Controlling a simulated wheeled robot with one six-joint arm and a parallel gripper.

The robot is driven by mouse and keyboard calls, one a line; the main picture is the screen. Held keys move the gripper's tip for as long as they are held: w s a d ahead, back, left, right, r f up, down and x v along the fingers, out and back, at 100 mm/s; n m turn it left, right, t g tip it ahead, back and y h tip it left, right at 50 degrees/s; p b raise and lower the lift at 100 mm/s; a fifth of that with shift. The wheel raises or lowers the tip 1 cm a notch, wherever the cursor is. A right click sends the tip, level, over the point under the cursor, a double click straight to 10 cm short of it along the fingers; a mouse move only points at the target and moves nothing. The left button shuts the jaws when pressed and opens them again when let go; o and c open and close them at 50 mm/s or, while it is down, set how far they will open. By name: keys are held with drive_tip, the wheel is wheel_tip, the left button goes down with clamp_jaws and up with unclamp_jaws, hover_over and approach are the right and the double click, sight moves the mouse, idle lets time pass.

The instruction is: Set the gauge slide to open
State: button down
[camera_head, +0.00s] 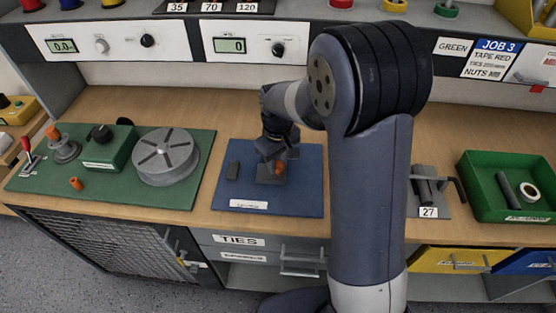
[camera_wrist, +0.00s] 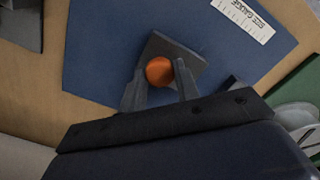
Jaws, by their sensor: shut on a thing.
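The gauge slide is a dark grey block (camera_head: 272,178) with an orange knob (camera_head: 279,168) on a blue mat (camera_head: 312,190). The wrist view shows the block (camera_wrist: 188,56) and the round knob (camera_wrist: 159,71) from above. My gripper (camera_head: 276,157) reaches down over the block, and in the wrist view its fingers (camera_wrist: 160,80) stand on either side of the knob, shut on it. A white label (camera_wrist: 247,20) on the mat reads "SIZE GAUGE". My gripper partly hides the block in the head view. No open or shut marking is readable.
A green board (camera_head: 110,190) with a grey disc (camera_head: 166,157) lies further left. A green bin (camera_head: 510,211) and a dark clamp-like fixture (camera_head: 428,186) are at the right.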

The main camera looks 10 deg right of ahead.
sight(282, 165)
drive_tip(key=shift+s+d, duration=0.1)
drive_tip(key=shift+d, duration=0.5)
drive_tip(key=c, duration=1.1)
unclamp_jaws()
drive_tip(key=shift+o, duration=0.2)
drive_tip(key=shift+r, duration=0.1)
wheel_tip(282, 165, up, 11)
drive_tip(key=shift+b, duration=0.3)
drive_tip(key=shift+f, duration=0.2)
wheel_tip(282, 165, down, 10)
drive_tip(key=shift+f, duration=0.15)
drive_tip(key=shift+w+a+p, duration=0.2)
drive_tip(key=shift+a+p, duration=0.1)
drive_tip(key=shift+a, duration=0.35)
drive_tip(key=shift+r, duration=0.7)
drive_tip(key=shift+s, duration=0.1)
